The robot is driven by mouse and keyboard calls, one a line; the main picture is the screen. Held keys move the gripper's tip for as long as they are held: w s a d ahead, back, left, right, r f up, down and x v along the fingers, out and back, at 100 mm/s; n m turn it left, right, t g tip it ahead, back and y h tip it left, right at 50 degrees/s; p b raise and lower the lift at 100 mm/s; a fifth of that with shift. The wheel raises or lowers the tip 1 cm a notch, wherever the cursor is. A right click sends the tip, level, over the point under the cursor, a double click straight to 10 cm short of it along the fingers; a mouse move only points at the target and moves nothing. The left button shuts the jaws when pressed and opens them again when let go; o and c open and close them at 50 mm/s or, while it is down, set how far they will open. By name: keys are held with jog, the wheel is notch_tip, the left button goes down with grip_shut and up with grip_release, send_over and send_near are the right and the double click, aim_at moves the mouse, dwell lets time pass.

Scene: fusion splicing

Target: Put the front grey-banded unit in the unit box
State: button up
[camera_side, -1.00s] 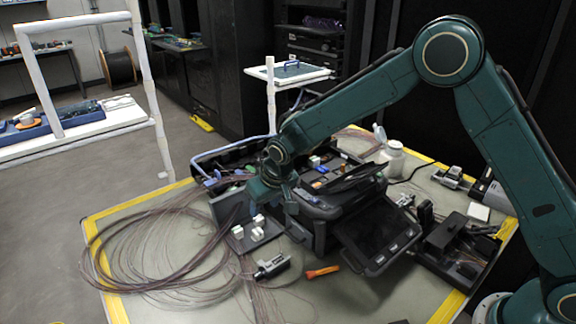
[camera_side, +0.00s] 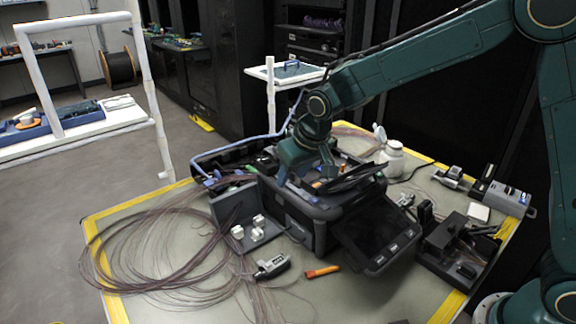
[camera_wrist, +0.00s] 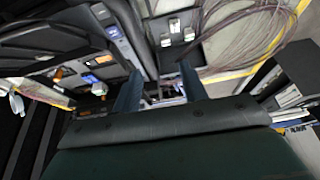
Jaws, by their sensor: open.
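Several small white block-like units (camera_side: 257,234) stand on a dark, low tray (camera_side: 270,238) at the front of the splicer. They also show near the top of the wrist view (camera_wrist: 175,25). Grey bands on them are too small to make out. My gripper (camera_side: 305,174) is open over the splicer's top, behind and to the right of these units and apart from them. In the wrist view, my two blue-grey fingers (camera_wrist: 160,70) are spread, with nothing clearly held between them. I cannot tell for certain which container is the unit box.
The dark splicer (camera_side: 300,212) with its tilted screen (camera_side: 378,232) fills the table's middle. Loose fibre coils (camera_side: 150,245) lie at left. A grey tool (camera_side: 271,266) and an orange marker (camera_side: 322,272) lie in front. A white bottle (camera_side: 392,158) stands behind.

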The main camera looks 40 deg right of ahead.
jog(key=s+d+r, duration=0.4)
jog(key=s+r, duration=0.3)
jog(key=s+d+r, duration=0.2)
jog(key=s+d, duration=0.1)
jog(key=s, duration=0.9)
jog(key=s+d+r+t, duration=0.1)
jog(key=s+d+r, duration=0.1)
jog(key=s, duration=1)
jog(key=shift+s+d, duration=0.25)
jog(key=shift+d, duration=0.25)
